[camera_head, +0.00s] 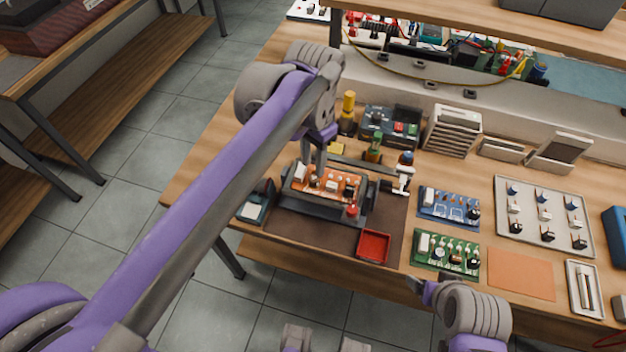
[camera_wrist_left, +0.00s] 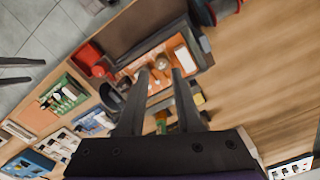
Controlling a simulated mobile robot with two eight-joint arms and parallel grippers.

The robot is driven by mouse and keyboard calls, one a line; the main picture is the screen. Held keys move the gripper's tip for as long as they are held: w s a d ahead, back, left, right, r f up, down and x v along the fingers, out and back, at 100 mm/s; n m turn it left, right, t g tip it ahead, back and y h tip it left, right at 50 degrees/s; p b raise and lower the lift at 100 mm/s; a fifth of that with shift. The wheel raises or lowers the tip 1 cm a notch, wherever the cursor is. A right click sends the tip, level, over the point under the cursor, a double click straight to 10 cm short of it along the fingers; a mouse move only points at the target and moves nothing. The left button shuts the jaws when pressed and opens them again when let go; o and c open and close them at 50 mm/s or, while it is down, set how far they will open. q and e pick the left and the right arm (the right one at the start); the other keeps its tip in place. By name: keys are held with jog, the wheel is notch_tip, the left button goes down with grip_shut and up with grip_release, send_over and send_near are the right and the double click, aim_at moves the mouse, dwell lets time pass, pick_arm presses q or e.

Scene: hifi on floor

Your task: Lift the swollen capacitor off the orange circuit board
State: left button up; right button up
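The orange circuit board (camera_head: 322,194) sits in a dark holder (camera_head: 305,207) on the table, with a white block and several small upright components on it. I cannot tell which component is the swollen capacitor. My left gripper (camera_head: 314,170) is over the board's left-centre part. In the left wrist view its two fingers (camera_wrist_left: 161,72) are apart over the orange board (camera_wrist_left: 135,68), with a small round component (camera_wrist_left: 161,63) showing between their tips. No gap or contact can be judged. My right gripper (camera_head: 420,285) is near the table's front edge, with two separated dark fingers (camera_wrist_left: 18,70) in the wrist view.
A red tray (camera_head: 373,246) lies in front of the holder. A blue board (camera_head: 447,204) and a green board (camera_head: 446,254) lie to the right, beside a parts tray (camera_head: 545,212). Yellow and green-handled tools stand behind the holder. The orange mat (camera_head: 521,274) is bare.

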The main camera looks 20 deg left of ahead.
aim_at(314, 179)
pick_arm(q)
jog(key=f, duration=0.6)
jog(key=shift+w, duration=0.3)
grip_shut()
